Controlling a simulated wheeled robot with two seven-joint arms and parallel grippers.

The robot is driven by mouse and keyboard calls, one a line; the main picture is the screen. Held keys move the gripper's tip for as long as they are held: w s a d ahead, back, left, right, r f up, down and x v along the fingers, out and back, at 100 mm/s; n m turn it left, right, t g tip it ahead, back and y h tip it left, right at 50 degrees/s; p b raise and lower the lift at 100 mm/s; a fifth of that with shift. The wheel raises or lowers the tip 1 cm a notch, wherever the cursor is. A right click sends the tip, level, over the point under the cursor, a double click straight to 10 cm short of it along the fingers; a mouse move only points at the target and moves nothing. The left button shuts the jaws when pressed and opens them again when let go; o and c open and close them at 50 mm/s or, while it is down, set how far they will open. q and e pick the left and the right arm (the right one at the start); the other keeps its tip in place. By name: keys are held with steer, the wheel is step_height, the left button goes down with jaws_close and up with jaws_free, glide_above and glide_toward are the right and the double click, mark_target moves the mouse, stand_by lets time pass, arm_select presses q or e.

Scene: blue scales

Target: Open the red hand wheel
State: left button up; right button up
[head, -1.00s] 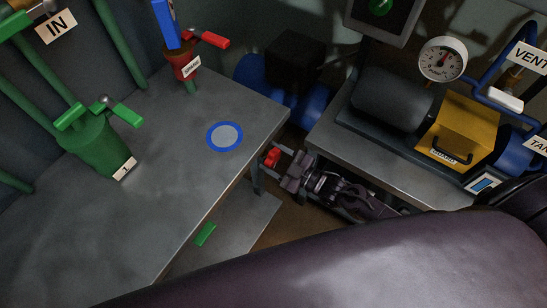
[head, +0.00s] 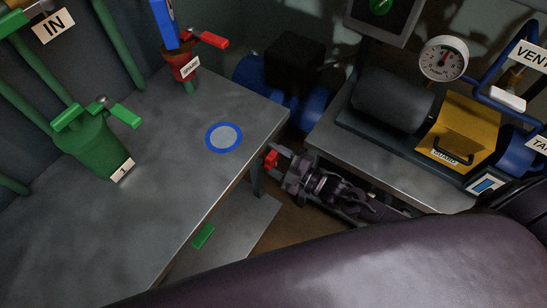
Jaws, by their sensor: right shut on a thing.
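My right gripper (head: 275,162) is low in the gap between the left bench and the right bench, its arm coming in from the lower right. It is shut on a small red piece (head: 271,159), of which only part shows between and beyond the fingers. This piece seems to be part of the red hand wheel; the rest is hidden, so its full shape cannot be told. My left gripper is not in view.
A blue pump with a black box (head: 295,62) stands behind the gap. The right bench (head: 400,180) holds a motor, a yellow box (head: 459,128) and a gauge (head: 443,58).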

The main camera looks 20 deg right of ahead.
steer(key=shift+f, duration=0.1)
steer(key=o, duration=1)
steer(key=v, duration=0.8)
